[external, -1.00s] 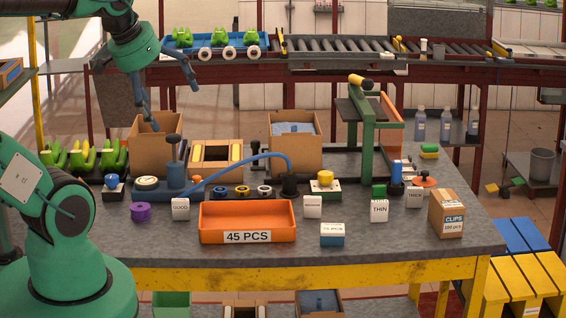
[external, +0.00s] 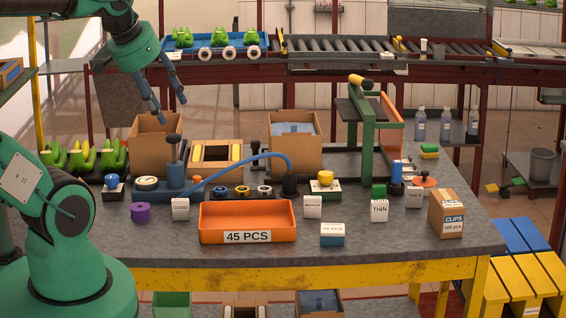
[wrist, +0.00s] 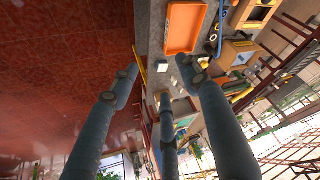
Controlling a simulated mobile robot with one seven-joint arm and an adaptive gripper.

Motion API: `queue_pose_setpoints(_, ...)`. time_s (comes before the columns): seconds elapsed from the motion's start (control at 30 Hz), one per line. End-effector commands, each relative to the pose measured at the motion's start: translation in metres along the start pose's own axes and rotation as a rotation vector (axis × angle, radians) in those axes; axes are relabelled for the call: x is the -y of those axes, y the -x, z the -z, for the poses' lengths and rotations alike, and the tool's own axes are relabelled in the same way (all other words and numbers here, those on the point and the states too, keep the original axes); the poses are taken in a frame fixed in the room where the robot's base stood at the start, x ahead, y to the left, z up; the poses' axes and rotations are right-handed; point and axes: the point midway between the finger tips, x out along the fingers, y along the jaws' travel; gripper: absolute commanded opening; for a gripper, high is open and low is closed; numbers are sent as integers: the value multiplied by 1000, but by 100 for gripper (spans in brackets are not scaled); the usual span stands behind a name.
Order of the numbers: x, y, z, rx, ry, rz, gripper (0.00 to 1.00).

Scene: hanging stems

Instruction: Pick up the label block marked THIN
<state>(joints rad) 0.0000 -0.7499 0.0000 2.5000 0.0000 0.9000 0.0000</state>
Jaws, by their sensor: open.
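The white label block marked THIN (external: 379,211) stands upright on the grey bench, right of the orange tray and left of the carton. My gripper (external: 172,109) is high at the upper left, above the cardboard box and well apart from the THIN block. Its fingers are spread and hold nothing. In the wrist view my gripper (wrist: 160,76) shows its blue-grey fingers apart with nothing between them. I cannot make out the THIN block in the wrist view.
The orange tray (external: 247,236) marked 45 PCS lies at the front. Other label blocks are GOOD (external: 181,210), MEDIUM (external: 313,207) and THICK (external: 414,197). A green press stand (external: 367,150) rises behind the THIN block. A CLIPS carton (external: 447,213) stands to its right.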

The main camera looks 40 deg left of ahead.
Motion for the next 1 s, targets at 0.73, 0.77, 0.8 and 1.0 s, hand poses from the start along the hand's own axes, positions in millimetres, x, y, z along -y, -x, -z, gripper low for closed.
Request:
queue_pose_setpoints(0.73,-5,1,57,43,-64,-8,45)
queue_pose_setpoints(0.77,-6,1,64,48,-71,-9,45)
queue_pose_setpoints(0.8,-7,0,73,54,-83,-11,45)
queue_pose_setpoints(1.0,-14,-8,119,88,-138,-19,45)
